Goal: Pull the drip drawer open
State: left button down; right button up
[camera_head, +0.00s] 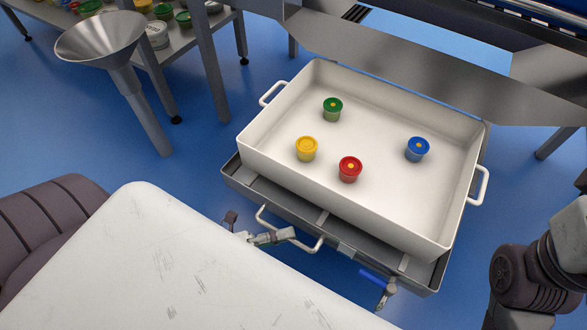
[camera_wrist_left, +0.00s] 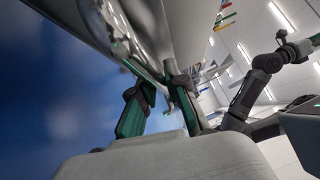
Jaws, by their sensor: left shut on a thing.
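The drip drawer (camera_head: 345,232) is a grey metal tray; its front strip shows below the white tub (camera_head: 345,215), and the tub hides the rest. A pale bow handle (camera_head: 309,248) sticks out from its front. My left gripper (camera_head: 256,236) is shut on this handle near its left part. In the left wrist view the fingers of my left gripper (camera_wrist_left: 160,88) close around the shiny handle bar (camera_wrist_left: 142,62). My right gripper is out of view; only part of my right arm shows at the lower right.
Several small lidded cups, such as the red one (camera_head: 350,169), stand in the tub. A blue lever (camera_head: 373,278) hangs at the drawer's front right. A metal funnel (camera_head: 100,45) stands at the left beside a shelf. Blue floor lies open left of the drawer.

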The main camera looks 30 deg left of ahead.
pick_arm(q)
jog(key=shift+s, duration=0.55)
jog(key=c, duration=1.2)
grip_release()
jog(key=v, duration=1.2)
